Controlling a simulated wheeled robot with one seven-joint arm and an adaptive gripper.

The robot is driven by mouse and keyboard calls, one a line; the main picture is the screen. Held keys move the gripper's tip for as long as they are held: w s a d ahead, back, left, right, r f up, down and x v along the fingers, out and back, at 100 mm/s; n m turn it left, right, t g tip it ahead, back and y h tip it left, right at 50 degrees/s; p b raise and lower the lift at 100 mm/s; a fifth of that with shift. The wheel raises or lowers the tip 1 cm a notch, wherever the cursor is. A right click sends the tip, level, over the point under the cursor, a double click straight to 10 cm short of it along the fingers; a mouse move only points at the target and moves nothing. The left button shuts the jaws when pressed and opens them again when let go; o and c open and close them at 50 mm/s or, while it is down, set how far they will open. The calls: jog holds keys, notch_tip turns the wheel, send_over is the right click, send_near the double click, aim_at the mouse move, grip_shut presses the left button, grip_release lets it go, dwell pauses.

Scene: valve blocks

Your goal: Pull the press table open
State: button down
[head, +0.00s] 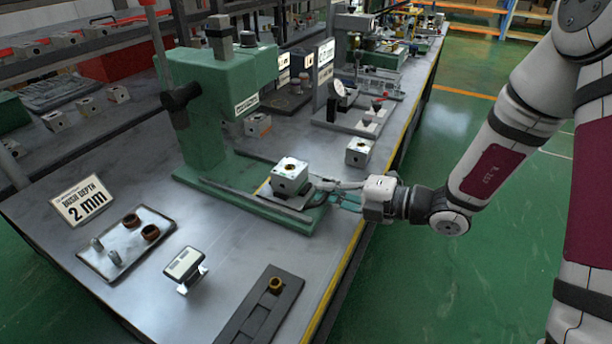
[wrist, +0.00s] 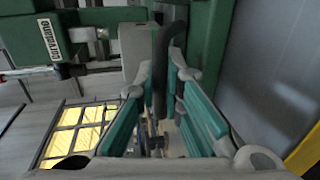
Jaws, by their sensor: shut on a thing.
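The green press (head: 215,105) stands on the bench. Its press table (head: 297,203) is a dark plate low at the front of the base. A pale valve block (head: 290,178) sits upright on it. My gripper (head: 328,191) reaches in from the right at the front edge of the press table. In the wrist view my gripper's teal-padded fingers (wrist: 163,95) are on either side of a dark curved handle (wrist: 165,65), shut on it. The handle's lower end is partly hidden between the fingers. In the head view the handle is mostly covered by the gripper.
Another valve block (head: 359,152) stands just behind my gripper. A tray with bushes (head: 125,243), a small white-topped stand (head: 185,267) and a dark strip with a brass ring (head: 262,312) lie nearer. Open floor (head: 440,280) is right of the bench's yellow edge.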

jog(key=shift+s+d, duration=0.15)
jog(key=shift+d, duration=0.3)
jog(key=c, duration=2)
grip_release()
jog(key=shift+f, duration=0.1)
jog(key=shift+o, duration=0.2)
jog(key=v, duration=1.2)
